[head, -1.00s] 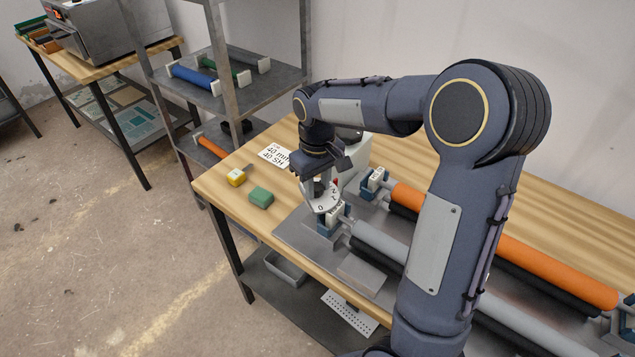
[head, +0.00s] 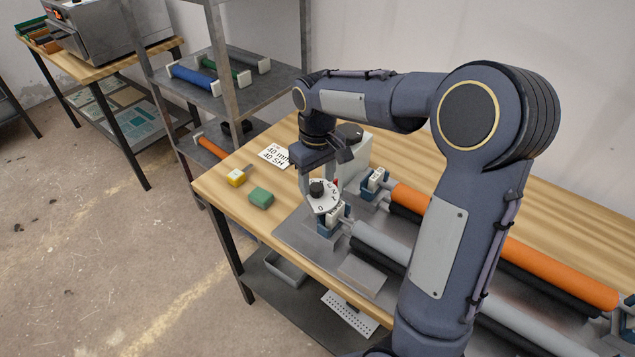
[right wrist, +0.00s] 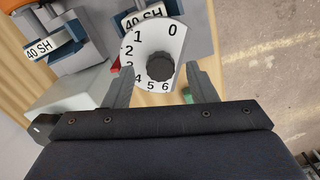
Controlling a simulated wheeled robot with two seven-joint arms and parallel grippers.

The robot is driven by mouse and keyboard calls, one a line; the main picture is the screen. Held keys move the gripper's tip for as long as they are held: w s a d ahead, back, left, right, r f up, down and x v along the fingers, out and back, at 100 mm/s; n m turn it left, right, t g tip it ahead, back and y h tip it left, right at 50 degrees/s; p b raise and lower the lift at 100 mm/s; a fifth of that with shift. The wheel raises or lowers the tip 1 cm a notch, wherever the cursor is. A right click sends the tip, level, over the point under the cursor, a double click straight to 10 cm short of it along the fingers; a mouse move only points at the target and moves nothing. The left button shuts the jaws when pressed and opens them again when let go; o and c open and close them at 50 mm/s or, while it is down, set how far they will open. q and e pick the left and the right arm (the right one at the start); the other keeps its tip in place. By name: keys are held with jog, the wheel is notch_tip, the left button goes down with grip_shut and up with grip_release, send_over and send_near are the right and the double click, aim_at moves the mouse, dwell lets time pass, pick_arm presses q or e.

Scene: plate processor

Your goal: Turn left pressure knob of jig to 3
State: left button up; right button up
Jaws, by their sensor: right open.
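The left pressure knob is black (head: 317,187) on a white numbered dial (head: 323,204) at the near left end of the jig. In the right wrist view the knob (right wrist: 160,66) lies in the gap between my fingers, with no visible contact. A red pointer (right wrist: 115,67) at the dial's edge sits by the 3, which is partly hidden by a finger. My right gripper (head: 325,168) is open and empty, just above and behind the knob in the head view; both fingers show in the right wrist view (right wrist: 162,84). My left gripper is out of view.
The jig carries a grey roller (head: 380,243) and an orange roller (head: 410,200). Another black knob (head: 350,131) stands on a grey block behind my gripper. A green block (head: 261,197), yellow tape measure (head: 236,177) and label card (head: 274,156) lie on the table's left.

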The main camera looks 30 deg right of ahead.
aim_at(318, 188)
notch_tip(318, 188, up, 6)
jog(key=shift+f, duration=0.1)
dwell(0.5)
